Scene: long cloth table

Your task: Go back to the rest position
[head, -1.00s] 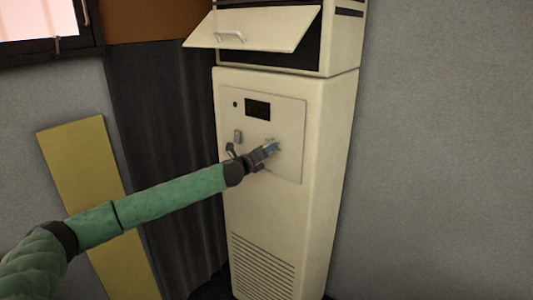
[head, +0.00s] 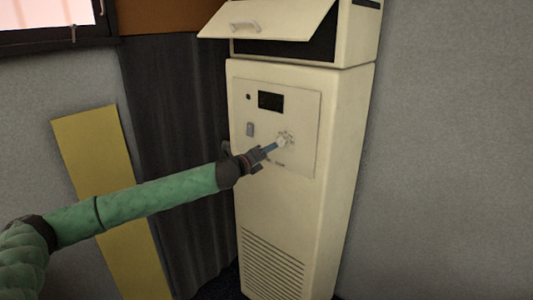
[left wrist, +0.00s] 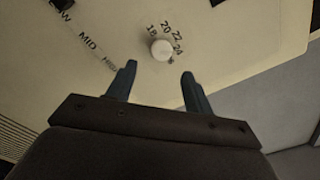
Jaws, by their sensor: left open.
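My left gripper (head: 270,149) is at the front panel of a cream cabinet-like machine (head: 290,205). In the left wrist view the left gripper (left wrist: 158,82) has its two blue fingers apart with nothing between them. A round white knob (left wrist: 161,49) with numbers 18 to 24 around it lies just beyond the fingertips, apart from them. The knob also shows in the head view (head: 285,140). My green left arm reaches in from the left. My right gripper is not in view.
The machine's upper flap (head: 268,20) is tilted open, with a dark opening behind it. A dark display (head: 271,101) sits on the panel. A yellow board (head: 95,160) leans at the left beside a dark curtain (head: 180,130). Grey wall (head: 450,150) fills the right side.

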